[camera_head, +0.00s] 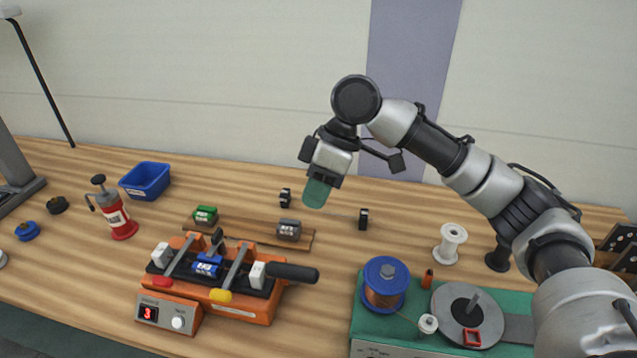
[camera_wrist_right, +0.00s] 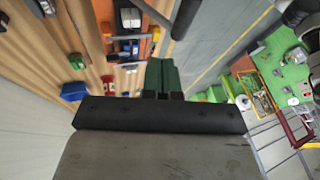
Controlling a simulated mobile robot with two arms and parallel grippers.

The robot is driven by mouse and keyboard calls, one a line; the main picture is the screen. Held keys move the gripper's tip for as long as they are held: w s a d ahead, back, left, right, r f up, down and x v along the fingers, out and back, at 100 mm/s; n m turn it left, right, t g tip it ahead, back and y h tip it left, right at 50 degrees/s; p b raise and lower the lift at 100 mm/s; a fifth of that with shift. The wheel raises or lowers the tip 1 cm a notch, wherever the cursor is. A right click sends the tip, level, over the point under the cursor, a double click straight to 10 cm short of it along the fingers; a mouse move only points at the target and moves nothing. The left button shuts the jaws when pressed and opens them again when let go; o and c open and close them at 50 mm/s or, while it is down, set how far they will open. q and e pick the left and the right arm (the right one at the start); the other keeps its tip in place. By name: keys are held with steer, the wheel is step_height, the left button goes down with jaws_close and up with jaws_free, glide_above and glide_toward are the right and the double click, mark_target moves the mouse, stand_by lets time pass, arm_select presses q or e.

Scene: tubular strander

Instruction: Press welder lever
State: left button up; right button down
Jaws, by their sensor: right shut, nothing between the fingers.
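The welder (camera_head: 240,308) is an orange machine with clamps, a red and a yellow button, and a front box with a lit red "3". Its lever (camera_head: 292,272) has a thick black handle sticking out to the right, nearly level. My right gripper (camera_head: 315,194) is shut and empty, with green fingertips pointing down. It hangs above and behind the lever, apart from it. The wrist view shows the green fingers (camera_wrist_right: 162,77) together, with the orange welder (camera_wrist_right: 128,47) beyond them. My left gripper is not in view.
A wooden strip (camera_head: 262,232) with a green block (camera_head: 205,215) and a grey block (camera_head: 288,230) lies behind the welder. A red bottle (camera_head: 116,215) and blue bin (camera_head: 146,180) stand left. A copper wire spool (camera_head: 385,283) sits on a green-topped unit at right.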

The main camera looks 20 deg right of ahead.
mark_target(302, 277)
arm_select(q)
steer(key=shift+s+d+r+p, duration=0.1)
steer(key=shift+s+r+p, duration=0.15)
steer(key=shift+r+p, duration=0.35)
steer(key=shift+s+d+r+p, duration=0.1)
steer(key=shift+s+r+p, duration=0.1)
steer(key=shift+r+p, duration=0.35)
arm_select(e)
steer(key=s+a+f, duration=0.3)
steer(key=a+f, duration=0.1)
steer(key=f, duration=0.3)
steer(key=shift+a+f, duration=0.15)
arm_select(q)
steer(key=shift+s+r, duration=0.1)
arm_select(e)
steer(key=shift+f, duration=0.1)
